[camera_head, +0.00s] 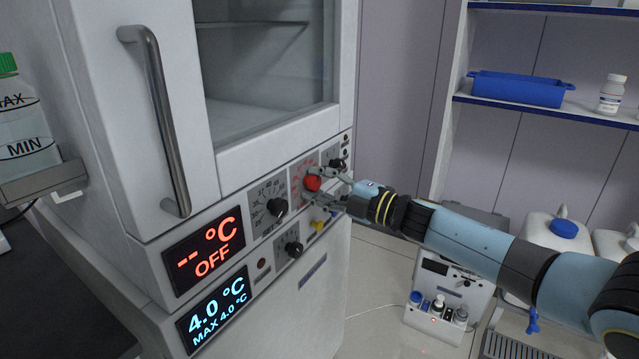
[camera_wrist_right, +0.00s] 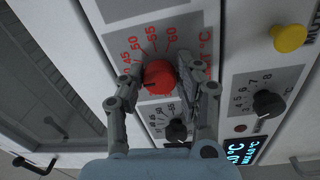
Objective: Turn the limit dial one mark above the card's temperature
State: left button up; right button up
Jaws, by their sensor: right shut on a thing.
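The red limit dial (camera_head: 312,183) is on the front panel of the white cabinet, with red numbers around it. In the right wrist view the dial (camera_wrist_right: 158,77) shows up close, with marks including 45, 50, 55 and 60 along its scale. My right gripper (camera_head: 316,187) is shut on the red dial, one finger on each side in the right wrist view (camera_wrist_right: 160,75). A dark line shows on the dial's face, but its exact mark is hard to read. No temperature card is in view. My left gripper is not in view.
A black dial (camera_head: 277,207) sits beside the red one, and another black dial (camera_head: 294,249) sits lower. A yellow knob (camera_wrist_right: 289,38) is near. Displays read "-- °C OFF" (camera_head: 204,250) and "4.0 °C MAX 4.0 °C" (camera_head: 215,312). A steel door handle (camera_head: 163,120) juts out.

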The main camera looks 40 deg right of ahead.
jog(key=shift+f, duration=0.1)
jog(key=o, duration=1.2)
jog(key=shift+c, duration=0.2)
jog(key=v, duration=1.2)
